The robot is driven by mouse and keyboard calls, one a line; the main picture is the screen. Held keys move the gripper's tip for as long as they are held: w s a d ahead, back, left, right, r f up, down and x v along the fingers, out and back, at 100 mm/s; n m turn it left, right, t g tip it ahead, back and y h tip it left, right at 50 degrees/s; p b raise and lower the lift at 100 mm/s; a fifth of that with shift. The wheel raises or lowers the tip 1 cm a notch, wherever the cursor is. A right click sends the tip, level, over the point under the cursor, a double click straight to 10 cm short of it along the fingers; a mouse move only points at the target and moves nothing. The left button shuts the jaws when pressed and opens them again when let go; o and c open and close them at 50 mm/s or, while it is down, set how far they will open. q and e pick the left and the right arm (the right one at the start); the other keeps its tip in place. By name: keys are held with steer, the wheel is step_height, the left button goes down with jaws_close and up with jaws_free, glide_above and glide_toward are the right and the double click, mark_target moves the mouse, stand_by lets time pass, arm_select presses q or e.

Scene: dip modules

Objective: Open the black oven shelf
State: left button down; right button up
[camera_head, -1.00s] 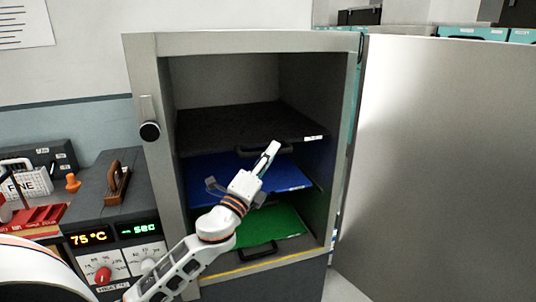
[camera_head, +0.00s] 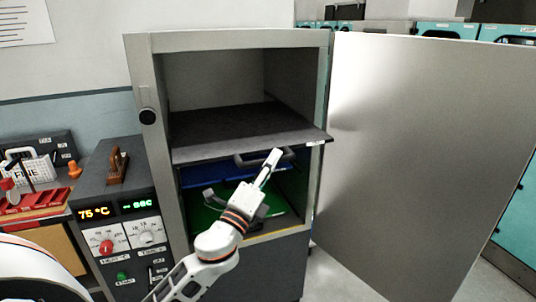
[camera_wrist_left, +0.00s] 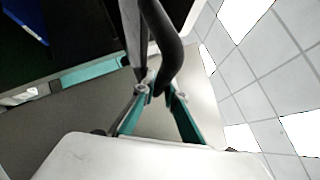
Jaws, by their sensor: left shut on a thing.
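The black oven shelf (camera_head: 235,128) is the top shelf and sticks out of the oven front, with its dark handle (camera_head: 250,159) along the front edge. My left gripper (camera_head: 272,163) is at the right part of that handle, shut on it. In the left wrist view the dark curved handle (camera_wrist_left: 163,45) runs between the fingers (camera_wrist_left: 160,95). A blue shelf (camera_head: 205,175) lies below the black one, and a green shelf (camera_head: 215,215) below that, both inside the oven. My right gripper is not in view.
The oven door (camera_head: 420,140) stands wide open on the right. A control panel (camera_head: 125,225) with dials and displays stands to the left of the oven. A red rack (camera_head: 35,212) and a white basket (camera_head: 35,170) are at the far left. The space before the oven is clear.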

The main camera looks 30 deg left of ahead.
arm_select(q)
steer(key=s+d, duration=0.6)
steer(key=d, duration=0.1)
steer(key=c, duration=2)
jaws_free()
steer(key=shift+c, duration=0.2)
steer(key=v, duration=0.7)
steer(key=shift+s, duration=0.2)
steer(key=shift+f, duration=0.2)
